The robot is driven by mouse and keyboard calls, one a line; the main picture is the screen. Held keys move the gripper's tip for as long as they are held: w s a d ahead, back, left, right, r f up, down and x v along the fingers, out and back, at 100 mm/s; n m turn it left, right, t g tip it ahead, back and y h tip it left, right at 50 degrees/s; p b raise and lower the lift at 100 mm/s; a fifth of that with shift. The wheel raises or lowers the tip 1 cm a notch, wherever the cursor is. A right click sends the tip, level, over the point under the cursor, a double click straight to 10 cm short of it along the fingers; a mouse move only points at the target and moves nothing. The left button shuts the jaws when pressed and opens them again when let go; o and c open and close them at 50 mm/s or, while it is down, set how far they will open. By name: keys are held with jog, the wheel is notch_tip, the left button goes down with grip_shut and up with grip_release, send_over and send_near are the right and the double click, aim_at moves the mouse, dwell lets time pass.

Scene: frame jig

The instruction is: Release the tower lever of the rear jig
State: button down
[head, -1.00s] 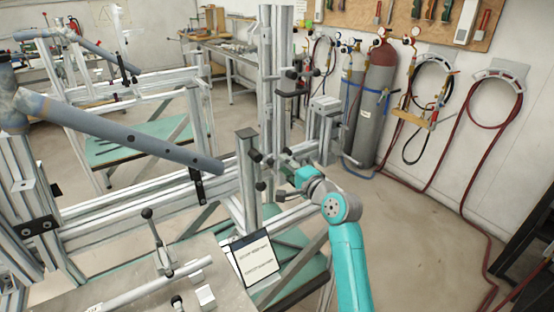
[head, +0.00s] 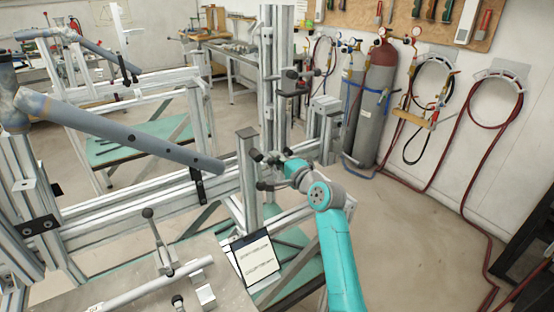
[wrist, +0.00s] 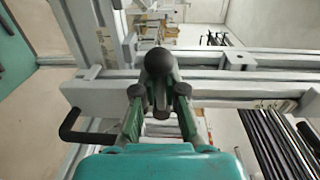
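The tower lever's black ball knob (wrist: 158,62) shows at the middle of the wrist view, in line with my fingertips. My gripper (wrist: 160,84) has its green fingers drawn in on both sides of it, and they look shut on the lever. The knob hides part of the contact. In the head view my gripper (head: 272,168) is at the short upright post (head: 247,180) beside the tall tower (head: 275,80). The lever is small there and partly hidden by my gripper.
A grey tube (head: 120,132) slopes across the jig at the left. Another black-knobbed lever (head: 148,214) stands on the near plate. A white sign (head: 256,256) leans below the post. Gas cylinders (head: 376,110) stand by the wall.

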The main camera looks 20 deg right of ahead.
dwell(0.3)
jog(key=r+m, duration=0.1)
jog(key=m, duration=0.2)
jog(key=shift+d+r, duration=0.15)
jog(key=shift+r, duration=0.05)
jog(key=shift+w+d+r+m+y, duration=0.15)
jog(key=shift+r+m, duration=0.1)
jog(key=shift+m, duration=0.35)
jog(key=shift+s+d+r+m+y, duration=0.15)
jog(key=shift+r+m, duration=0.1)
jog(key=shift+m, duration=0.35)
jog(key=shift+w+a, duration=0.1)
jog(key=c, duration=1.2)
grip_release()
jog(key=v, duration=1.2)
